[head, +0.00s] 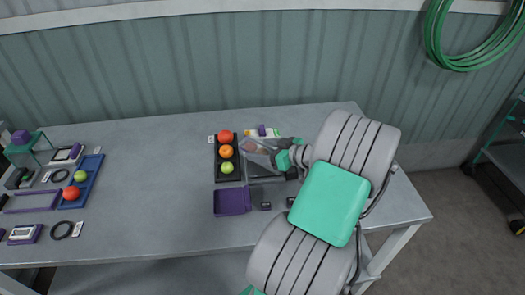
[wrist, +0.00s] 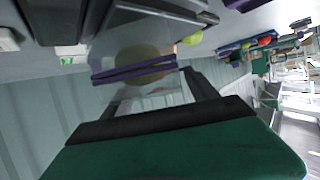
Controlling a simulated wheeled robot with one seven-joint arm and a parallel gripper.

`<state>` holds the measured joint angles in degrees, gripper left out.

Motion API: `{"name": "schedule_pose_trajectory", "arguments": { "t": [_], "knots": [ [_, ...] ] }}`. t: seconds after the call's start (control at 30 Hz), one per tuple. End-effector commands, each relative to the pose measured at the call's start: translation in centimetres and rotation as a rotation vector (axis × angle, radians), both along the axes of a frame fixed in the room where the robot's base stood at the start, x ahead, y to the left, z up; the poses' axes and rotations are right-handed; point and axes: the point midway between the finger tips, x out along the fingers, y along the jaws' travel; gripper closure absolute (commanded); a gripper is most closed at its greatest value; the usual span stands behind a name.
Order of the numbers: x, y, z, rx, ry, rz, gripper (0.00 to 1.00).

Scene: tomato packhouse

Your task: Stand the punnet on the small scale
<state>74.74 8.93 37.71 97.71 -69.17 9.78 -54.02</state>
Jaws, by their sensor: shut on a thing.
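The punnet (head: 256,147) is a clear box with reddish contents, seen in the head view right of the black tomato tray. In the wrist view the punnet (wrist: 152,52) is see-through, with purple bands across it and a blurred yellowish shape inside. My gripper (head: 279,157) is shut on the punnet, and its dark fingers (wrist: 158,92) reach to it in the wrist view. The small scale (head: 262,175) seems to be the grey block below the punnet, partly hidden by the punnet and my arm. I cannot tell whether the punnet touches it.
A black tray (head: 217,175) holds a red, an orange and a green tomato. A purple tray (head: 232,201) lies in front of it. Small dark blocks (head: 266,206) lie nearby. A blue tray (head: 94,172) with tomatoes is far left. The middle-left bench (head: 150,195) is clear.

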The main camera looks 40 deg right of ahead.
Motion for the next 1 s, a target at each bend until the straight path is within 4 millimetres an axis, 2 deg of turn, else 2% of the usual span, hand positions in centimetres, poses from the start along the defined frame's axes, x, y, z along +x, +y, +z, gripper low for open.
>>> {"name": "schedule_pose_trajectory", "arguments": {
  "t": [0.07,0.4,0.43,0.67,1.0],
  "knots": [
    [0.04,-0.03,-0.68,-0.001,-0.001,0.000,0.84],
    [0.03,-0.02,-1.26,-0.004,-0.003,0.001,0.84],
    [0.02,-0.01,-1.10,-0.003,-0.002,0.000,0.30],
    [0.02,0.01,-1.05,-0.003,-0.002,0.000,0.11],
    [-0.05,-0.03,-0.43,-0.002,-0.001,0.000,0.10]
  ]
}}
